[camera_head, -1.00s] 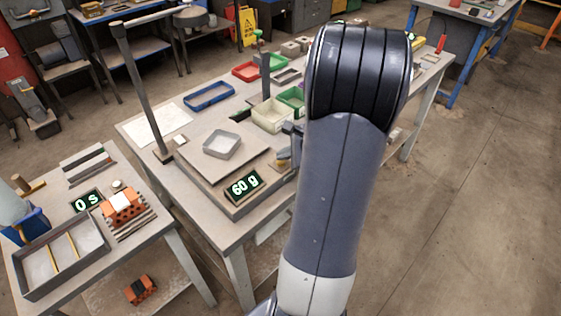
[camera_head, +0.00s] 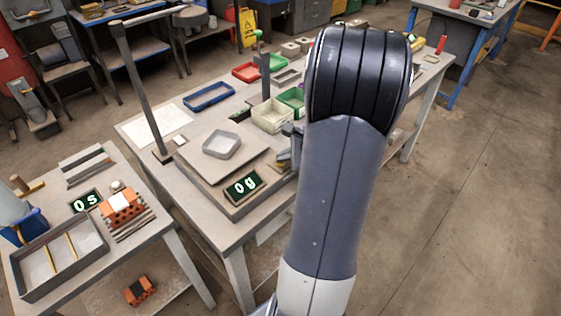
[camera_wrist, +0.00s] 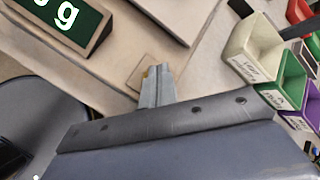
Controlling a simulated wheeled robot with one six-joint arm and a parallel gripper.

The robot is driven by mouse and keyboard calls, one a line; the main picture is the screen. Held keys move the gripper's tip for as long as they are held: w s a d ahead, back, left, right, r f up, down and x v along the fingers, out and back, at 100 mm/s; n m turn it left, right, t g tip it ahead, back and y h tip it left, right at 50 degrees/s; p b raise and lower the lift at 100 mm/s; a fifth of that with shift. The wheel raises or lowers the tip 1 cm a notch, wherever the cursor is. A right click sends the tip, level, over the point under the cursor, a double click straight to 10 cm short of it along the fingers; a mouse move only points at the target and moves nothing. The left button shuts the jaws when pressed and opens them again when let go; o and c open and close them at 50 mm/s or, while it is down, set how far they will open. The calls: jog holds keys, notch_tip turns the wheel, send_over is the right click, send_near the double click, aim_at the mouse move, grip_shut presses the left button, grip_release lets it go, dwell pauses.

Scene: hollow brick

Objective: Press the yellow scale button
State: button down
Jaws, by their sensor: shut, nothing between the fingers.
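The scale (camera_head: 195,160) stands on the table with a shallow grey pan (camera_head: 222,144) on its platform. Its display (camera_head: 243,187) reads 0 g and shows partly in the wrist view (camera_wrist: 65,22). My gripper (camera_head: 284,160) is at the right side of the scale base. In the wrist view my gripper (camera_wrist: 157,72) is shut and empty, its tips over a small square plate on the base.
Labelled bins, white (camera_wrist: 255,50) and green (camera_wrist: 290,80), stand right of the gripper. A blue tray (camera_head: 209,96) lies farther back. A side table at left holds a timer reading 0 s (camera_head: 85,201) and a brick (camera_head: 122,210).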

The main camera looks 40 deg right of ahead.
aim_at(284, 164)
jog(key=shift+r+p, duration=0.55)
jog(key=shift+r, duration=0.2)
notch_tip(284, 164, up, 5)
jog(key=p, duration=0.4)
dwell(0.8)
